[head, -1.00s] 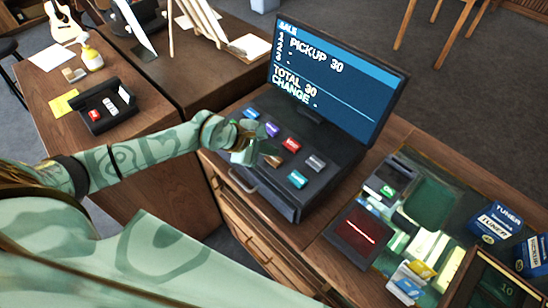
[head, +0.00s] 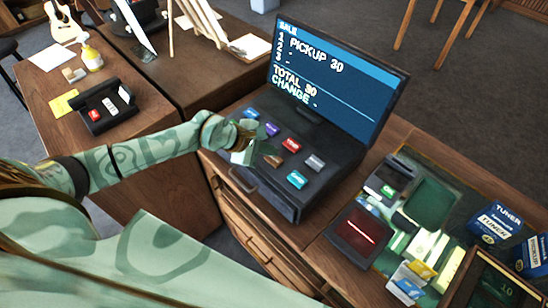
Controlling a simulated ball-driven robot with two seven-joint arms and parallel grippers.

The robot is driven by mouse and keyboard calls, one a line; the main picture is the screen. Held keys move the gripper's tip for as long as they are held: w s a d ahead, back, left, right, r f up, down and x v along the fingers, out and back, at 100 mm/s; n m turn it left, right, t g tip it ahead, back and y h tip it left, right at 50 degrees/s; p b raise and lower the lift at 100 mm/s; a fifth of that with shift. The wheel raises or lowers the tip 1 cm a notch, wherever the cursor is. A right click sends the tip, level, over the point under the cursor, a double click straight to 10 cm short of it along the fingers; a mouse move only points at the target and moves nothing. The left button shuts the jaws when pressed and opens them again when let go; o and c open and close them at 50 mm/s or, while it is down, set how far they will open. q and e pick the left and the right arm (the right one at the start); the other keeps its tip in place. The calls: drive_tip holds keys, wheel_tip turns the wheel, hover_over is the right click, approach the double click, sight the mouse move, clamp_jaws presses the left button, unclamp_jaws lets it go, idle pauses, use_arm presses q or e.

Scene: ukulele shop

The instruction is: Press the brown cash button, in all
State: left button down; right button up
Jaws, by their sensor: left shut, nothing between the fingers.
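The brown cash button (head: 273,161) is on the sloping key panel of the black cash register (head: 270,185), in the front row left of a cyan button (head: 297,180). It shows clear of the gripper. My left gripper (head: 254,149) is shut and empty, just left of the brown button and apart from it in the picture. Its height above the panel is hard to tell. The register screen (head: 335,90) reads SALE, PICKUP 30, TOTAL 30, with a dash after CHANGE. My right gripper is out of view.
Blue (head: 251,114), purple (head: 271,129), red (head: 291,145) and grey (head: 315,163) buttons form the row behind. A dark scanner pad (head: 357,236) and a glass display case lie to the right. A black card tray (head: 104,107) sits on the left counter.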

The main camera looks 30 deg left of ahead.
sight(270, 160)
use_arm(q)
drive_tip(key=shift+f, duration=0.15)
drive_tip(key=shift+f+b, duration=0.25)
drive_tip(key=shift+b, duration=0.05)
drive_tip(key=shift+f+b, duration=0.4)
drive_tip(key=shift+f, duration=0.1)
idle(0.5)
drive_tip(key=shift+r, duration=0.1)
drive_tip(key=shift+r+p, duration=0.75)
drive_tip(key=shift+r, duration=0.1)
wheel_tip(270, 160, up, 5)
drive_tip(key=p, duration=0.4)
idle(0.4)
